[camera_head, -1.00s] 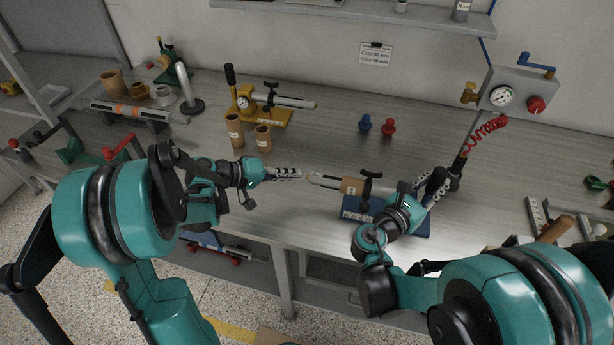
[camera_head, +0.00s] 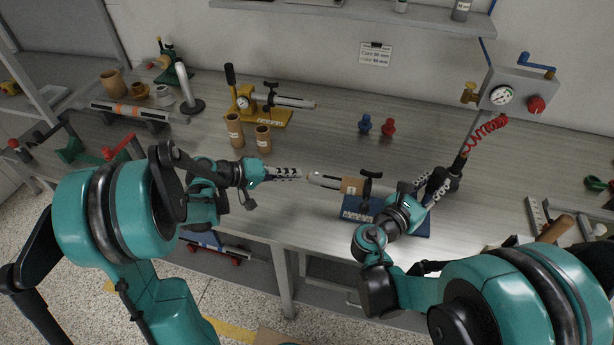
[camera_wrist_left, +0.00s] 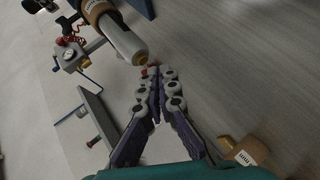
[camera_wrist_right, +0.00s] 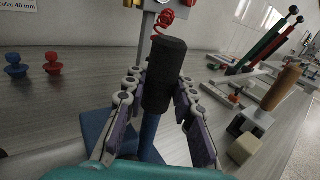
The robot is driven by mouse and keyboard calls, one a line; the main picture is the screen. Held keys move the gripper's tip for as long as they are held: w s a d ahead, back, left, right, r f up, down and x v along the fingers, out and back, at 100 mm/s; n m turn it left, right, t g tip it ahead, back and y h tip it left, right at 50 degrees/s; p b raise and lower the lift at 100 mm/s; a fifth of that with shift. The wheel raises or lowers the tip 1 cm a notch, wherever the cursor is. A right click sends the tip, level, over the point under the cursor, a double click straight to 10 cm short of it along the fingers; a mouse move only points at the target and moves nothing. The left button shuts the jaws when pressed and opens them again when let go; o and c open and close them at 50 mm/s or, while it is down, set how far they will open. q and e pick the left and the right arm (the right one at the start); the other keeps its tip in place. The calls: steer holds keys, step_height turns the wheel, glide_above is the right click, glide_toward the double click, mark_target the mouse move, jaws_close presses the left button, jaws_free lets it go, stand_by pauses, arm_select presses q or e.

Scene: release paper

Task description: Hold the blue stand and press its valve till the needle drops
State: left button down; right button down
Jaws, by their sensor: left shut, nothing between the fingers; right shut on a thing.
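The blue stand (camera_head: 416,223) sits on the bench and bears a silver shaft (camera_head: 325,181) with a brown cardboard core (camera_head: 352,187). My right gripper (camera_head: 440,184) is shut on the black grip (camera_wrist_right: 165,75) of the stand's upright blue post.
A yellow stand (camera_head: 270,118) and two brown cores (camera_head: 235,130) stand behind my left gripper. Blue (camera_head: 365,123) and red (camera_head: 388,127) knobs stand at the back. A red coiled hose (camera_head: 487,130) hangs near my right gripper. The bench between the knobs and shaft is clear.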

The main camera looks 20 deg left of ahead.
arm_select(q)
steer(key=shift+d, duration=0.15)
stand_by(0.3)
steer(key=shift+d, duration=0.3)
steer(key=shift+d, duration=0.5)
stand_by(2.3)
steer(key=shift+a, duration=0.95)
steer(key=shift+a, duration=2.55)
